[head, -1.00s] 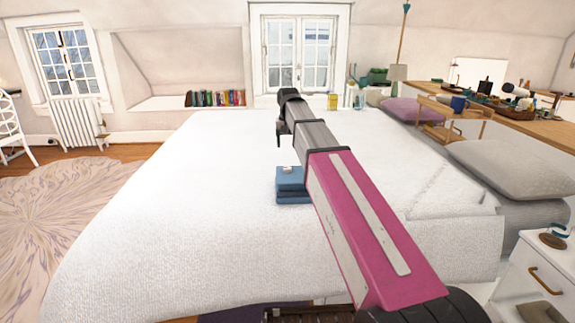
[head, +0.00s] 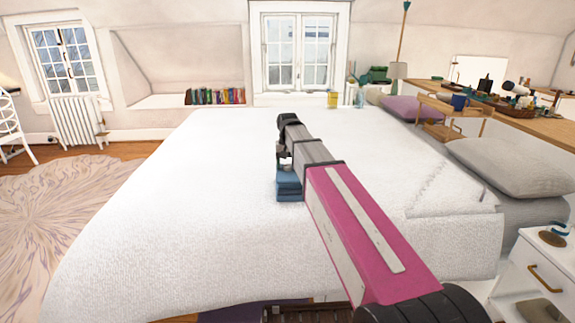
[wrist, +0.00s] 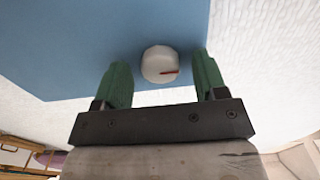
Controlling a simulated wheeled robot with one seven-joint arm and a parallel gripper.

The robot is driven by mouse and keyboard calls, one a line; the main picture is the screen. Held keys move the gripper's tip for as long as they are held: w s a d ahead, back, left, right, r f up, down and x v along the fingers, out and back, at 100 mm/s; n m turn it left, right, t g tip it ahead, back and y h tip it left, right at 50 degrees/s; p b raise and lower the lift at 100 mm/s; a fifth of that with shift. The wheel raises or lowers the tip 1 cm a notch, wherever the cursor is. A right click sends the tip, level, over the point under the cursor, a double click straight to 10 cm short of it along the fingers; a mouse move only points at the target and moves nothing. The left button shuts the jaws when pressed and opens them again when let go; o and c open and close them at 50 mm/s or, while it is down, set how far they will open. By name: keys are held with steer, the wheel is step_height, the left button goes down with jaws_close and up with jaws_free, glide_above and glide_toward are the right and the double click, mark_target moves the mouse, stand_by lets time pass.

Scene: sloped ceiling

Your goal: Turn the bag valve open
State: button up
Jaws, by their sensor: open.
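The bag valve (wrist: 160,64) is a round white knob with a red mark, on the blue folded bag (wrist: 80,60) in the wrist view. The blue bag (head: 289,188) lies on the white bed in the head view, partly hidden by my arm. My gripper (wrist: 162,78) is open. Its two green fingers stand on either side of the knob, with a gap visible at each side. The red mark points to the right in the wrist view. In the head view the valve is hidden behind my gripper (head: 284,160).
The white bed (head: 180,220) is broad and clear around the bag. Grey pillows (head: 515,165) lie at the right. A white nightstand (head: 535,285) stands at the lower right. A wooden shelf counter (head: 540,118) with several objects runs along the right wall.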

steer(key=c, duration=0.9)
steer(key=shift+n, duration=0.3)
steer(key=n, duration=1.3)
steer(key=shift+n, duration=2.1)
